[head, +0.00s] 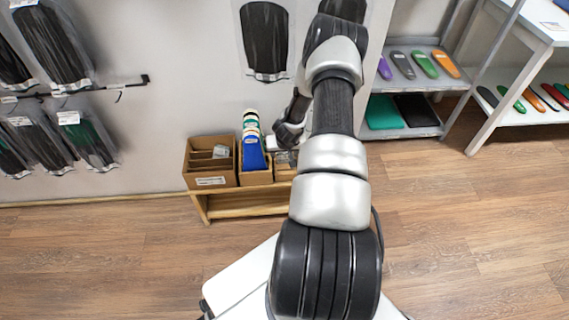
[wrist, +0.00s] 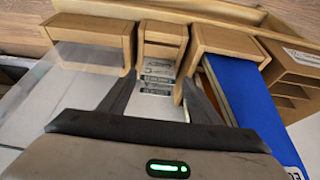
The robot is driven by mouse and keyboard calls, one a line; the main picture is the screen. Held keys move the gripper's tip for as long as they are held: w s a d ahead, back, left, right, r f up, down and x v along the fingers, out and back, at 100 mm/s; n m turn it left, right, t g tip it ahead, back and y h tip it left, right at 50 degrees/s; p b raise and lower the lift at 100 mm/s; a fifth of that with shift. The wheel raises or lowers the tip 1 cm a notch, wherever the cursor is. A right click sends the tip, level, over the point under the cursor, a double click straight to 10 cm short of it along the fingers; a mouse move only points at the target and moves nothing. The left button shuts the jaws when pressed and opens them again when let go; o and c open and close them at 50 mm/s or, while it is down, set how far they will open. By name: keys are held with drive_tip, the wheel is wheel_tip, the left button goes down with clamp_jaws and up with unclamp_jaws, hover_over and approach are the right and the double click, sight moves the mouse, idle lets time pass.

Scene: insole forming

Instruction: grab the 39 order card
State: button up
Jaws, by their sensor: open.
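White order cards with dark printing (wrist: 158,72) stand in a wooden holder (wrist: 163,30) in the wrist view. The print is too small to tell which card is 39. My gripper (wrist: 158,80) is open, with its two dark fingers on either side of the printed cards and nothing clearly held. In the head view my gripper is mostly hidden by my arm, above a small wooden holder (head: 284,172) at the right of the low bench.
A blue insole piece (wrist: 240,90) stands right beside the right finger. A clear sheet or sleeve (wrist: 70,85) lies left of the fingers. In the head view a cardboard box with dividers (head: 210,181) stands on the wooden bench (head: 240,210). Shelves with coloured insoles (head: 424,64) are to the right.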

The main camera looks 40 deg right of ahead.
sight(285, 156)
drive_tip(key=shift+b+x, duration=1.05)
drive_tip(key=shift+x, duration=2.15)
drive_tip(key=shift+s+d, duration=0.1)
drive_tip(key=shift+d, duration=0.05)
drive_tip(key=c, duration=0.8)
